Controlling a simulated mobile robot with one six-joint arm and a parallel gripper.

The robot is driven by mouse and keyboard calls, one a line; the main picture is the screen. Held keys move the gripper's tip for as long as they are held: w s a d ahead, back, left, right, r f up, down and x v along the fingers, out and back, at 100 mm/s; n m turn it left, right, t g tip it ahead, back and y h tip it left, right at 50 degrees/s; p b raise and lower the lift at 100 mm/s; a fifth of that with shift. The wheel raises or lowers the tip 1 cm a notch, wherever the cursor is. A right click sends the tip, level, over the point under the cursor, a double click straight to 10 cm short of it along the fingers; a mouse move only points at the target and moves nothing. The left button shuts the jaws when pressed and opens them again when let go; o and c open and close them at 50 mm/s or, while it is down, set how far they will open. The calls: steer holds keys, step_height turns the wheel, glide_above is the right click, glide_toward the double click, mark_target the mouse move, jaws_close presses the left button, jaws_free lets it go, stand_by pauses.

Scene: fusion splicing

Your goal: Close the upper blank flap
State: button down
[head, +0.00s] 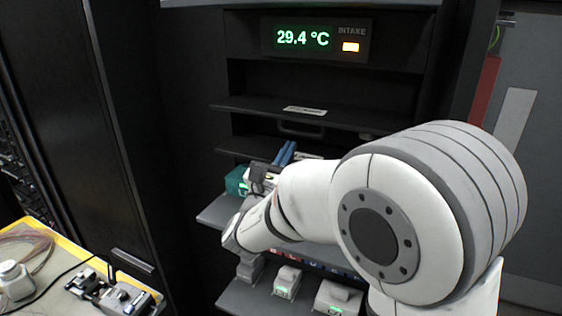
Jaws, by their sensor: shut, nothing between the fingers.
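The upper blank flap (262,106) is a black panel with a pale label. It sticks out from the rack like a shelf, below a dark open slot, so it stands open. A second black flap (240,153) sticks out below it, partly hidden by my arm. My gripper (262,173) is small and dark in this view, in front of the rack and below both flaps. It is shut and holds nothing. It appears apart from the upper flap. My arm hides the right part of the lower bays.
A display (303,39) reads 29.4 °C above the slot. A teal box (237,181) and blue items (285,153) are close to my gripper. Small grey devices (287,282) stand on a low shelf. A bench (60,270) with equipment is at left.

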steer(key=shift+w+d+r, duration=0.2)
steer(key=shift+w+r, duration=0.05)
steer(key=shift+w, duration=0.25)
steer(key=shift+d, duration=0.15)
steer(key=shift+s+r+p, duration=0.1)
steer(key=shift+r+p, duration=0.2)
steer(key=shift+p, duration=0.2)
steer(key=shift+s+g, duration=0.1)
steer(key=shift+g, duration=0.2)
steer(key=shift+a+r, duration=0.1)
steer(key=shift+a, duration=0.1)
